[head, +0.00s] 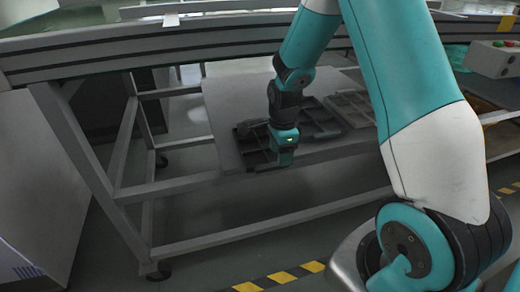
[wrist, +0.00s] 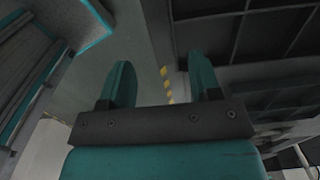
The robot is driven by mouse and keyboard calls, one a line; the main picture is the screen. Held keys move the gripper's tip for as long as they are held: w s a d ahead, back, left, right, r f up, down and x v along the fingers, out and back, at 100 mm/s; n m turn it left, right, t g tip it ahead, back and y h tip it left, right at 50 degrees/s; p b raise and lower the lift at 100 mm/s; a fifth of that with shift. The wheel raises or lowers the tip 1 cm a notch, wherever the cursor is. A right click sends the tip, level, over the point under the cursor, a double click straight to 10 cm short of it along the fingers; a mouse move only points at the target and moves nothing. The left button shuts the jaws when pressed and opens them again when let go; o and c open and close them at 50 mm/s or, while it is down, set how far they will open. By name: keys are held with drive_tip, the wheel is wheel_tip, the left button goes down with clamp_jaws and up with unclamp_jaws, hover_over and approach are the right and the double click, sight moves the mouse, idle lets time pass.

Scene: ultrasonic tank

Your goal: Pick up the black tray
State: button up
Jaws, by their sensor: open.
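The black tray (head: 318,125), a shallow one with compartments, lies on the grey board of the lower shelf in the head view. My gripper (head: 284,161) is at its near edge and hides part of it. In the wrist view the tray (wrist: 262,38) fills the upper right, its walls and dividers dark. My gripper (wrist: 162,78) is open there. The right finger overlaps the tray's edge in the picture, and the left finger is outside it. I cannot tell whether either finger touches the tray.
A second, greyer tray (head: 352,107) lies to the right of the black one. The shelf frame's front rail (head: 250,231) runs below, and a thick upper rail (head: 150,44) passes above the shelf. Bare board (head: 222,108) shows at the left.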

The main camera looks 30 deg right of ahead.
drive_tip(key=f, duration=0.1)
drive_tip(key=f+b, duration=0.1)
drive_tip(key=f, duration=0.2)
drive_tip(key=shift+w+d+f, duration=0.2)
drive_tip(key=shift+d+f, duration=0.05)
drive_tip(key=shift+r, duration=0.1)
clamp_jaws()
drive_tip(key=shift+r, duration=0.15)
